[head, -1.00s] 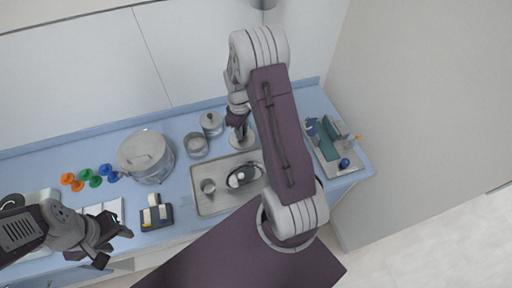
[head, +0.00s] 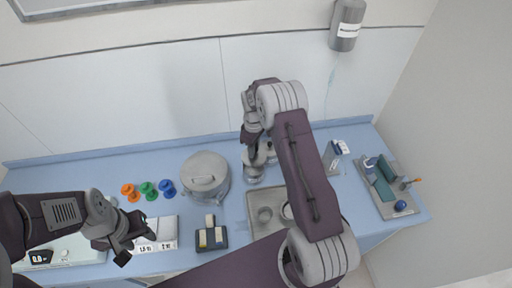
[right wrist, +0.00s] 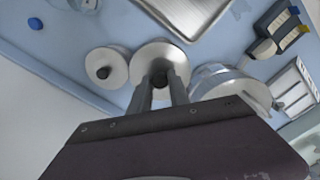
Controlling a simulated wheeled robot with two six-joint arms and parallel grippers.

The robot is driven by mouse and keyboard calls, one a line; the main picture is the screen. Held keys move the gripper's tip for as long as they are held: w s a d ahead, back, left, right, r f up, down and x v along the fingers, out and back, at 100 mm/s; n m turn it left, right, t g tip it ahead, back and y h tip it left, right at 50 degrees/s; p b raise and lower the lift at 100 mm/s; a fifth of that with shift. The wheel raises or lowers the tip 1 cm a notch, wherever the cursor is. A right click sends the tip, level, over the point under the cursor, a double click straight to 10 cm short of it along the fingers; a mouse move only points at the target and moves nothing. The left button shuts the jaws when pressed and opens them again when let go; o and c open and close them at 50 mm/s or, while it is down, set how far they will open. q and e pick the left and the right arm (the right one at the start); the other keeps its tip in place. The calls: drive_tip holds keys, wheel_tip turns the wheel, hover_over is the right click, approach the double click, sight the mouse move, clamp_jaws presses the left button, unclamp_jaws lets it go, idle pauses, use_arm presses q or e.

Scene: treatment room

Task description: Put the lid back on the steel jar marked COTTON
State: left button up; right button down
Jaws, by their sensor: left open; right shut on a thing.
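My right gripper (head: 251,138) is shut on the dark knob of a round steel lid (right wrist: 143,62); its fingers (right wrist: 160,80) pinch the knob in the right wrist view. In the head view the gripper is over a small steel jar (head: 254,174), with the lid at or just above its top. I cannot tell whether they touch. The lid hides the jar's mouth, and no COTTON marking is readable. A second steel jar with a dark-knobbed lid (right wrist: 104,68) stands close beside it. My left gripper (head: 136,247) is open and empty at the left, near the counter's front.
A large lidded pot (head: 205,178) stands left of the jar. A steel tray (head: 251,208) with a cup lies in front. The wall is close behind.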

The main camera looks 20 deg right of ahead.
drive_tip(key=shift+a+f+b, duration=0.15)
drive_tip(key=shift+f+b, duration=0.35)
drive_tip(key=shift+f, duration=0.2)
wheel_tip(320, 180, down, 4)
drive_tip(key=b, duration=0.3)
drive_tip(key=shift+w+f, duration=0.1)
drive_tip(key=shift+f, duration=0.45)
drive_tip(key=shift+r, duration=0.1)
drive_tip(key=shift+f+b, duration=0.2)
drive_tip(key=shift+b, duration=0.1)
idle(0.8)
drive_tip(key=c, duration=0.7)
unclamp_jaws()
drive_tip(key=shift+o, duration=0.2)
